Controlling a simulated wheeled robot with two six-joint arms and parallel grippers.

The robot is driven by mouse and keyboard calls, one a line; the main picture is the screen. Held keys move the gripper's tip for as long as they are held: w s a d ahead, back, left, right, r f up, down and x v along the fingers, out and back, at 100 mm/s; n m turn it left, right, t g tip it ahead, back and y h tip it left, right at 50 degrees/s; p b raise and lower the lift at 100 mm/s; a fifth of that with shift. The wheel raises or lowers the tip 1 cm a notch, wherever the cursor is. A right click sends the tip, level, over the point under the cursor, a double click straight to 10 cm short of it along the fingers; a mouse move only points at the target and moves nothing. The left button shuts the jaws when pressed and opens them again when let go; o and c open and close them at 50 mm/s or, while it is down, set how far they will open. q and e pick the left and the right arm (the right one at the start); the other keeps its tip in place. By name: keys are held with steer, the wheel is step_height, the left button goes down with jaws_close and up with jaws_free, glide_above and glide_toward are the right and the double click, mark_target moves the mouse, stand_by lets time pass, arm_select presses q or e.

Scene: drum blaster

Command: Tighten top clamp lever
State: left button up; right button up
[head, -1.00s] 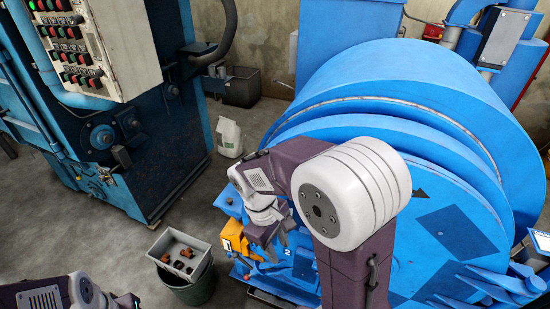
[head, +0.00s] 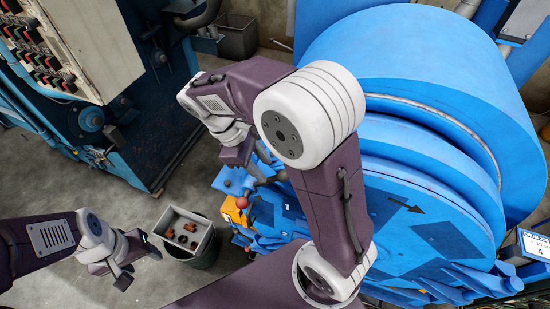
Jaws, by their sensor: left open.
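The blue drum machine (head: 400,65) fills the right side of the head view. A red ball knob (head: 242,202), which looks like the end of a clamp lever, shows at its left edge, above an orange part (head: 232,213). My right gripper (head: 238,156) points down a little above the red knob and appears apart from it; its fingers are too dark and small to judge. My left gripper (head: 137,261) is open and empty at the lower left, away from the drum. My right arm hides part of the drum front.
A grey bin with small brown pieces (head: 184,230) sits on a dark bucket (head: 205,252) between my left gripper and the drum. A control cabinet (head: 75,50) stands at the upper left. Open concrete floor lies between cabinet and drum.

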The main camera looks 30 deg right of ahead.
steer(key=shift+w+a+r, duration=0.1)
steer(key=shift+w, duration=0.05)
steer(key=s+p+x, duration=0.1)
steer(key=x, duration=0.7)
steer(key=shift+s+a+f+p, duration=0.25)
steer(key=shift+s+p, duration=0.1)
steer(key=shift+s, duration=0.05)
steer(key=shift+d, duration=0.1)
steer(key=c, duration=0.6)
steer(key=shift+w+d, duration=0.1)
steer(key=shift+w, duration=0.05)
jaws_close()
arm_select(q)
steer(key=shift+s+a+r, duration=0.2)
steer(key=shift+s+r, duration=0.05)
steer(key=shift+r, duration=0.25)
steer(key=shift+s+a+r, duration=0.15)
steer(key=shift+s+r, duration=0.1)
steer(key=shift+r, duration=0.25)
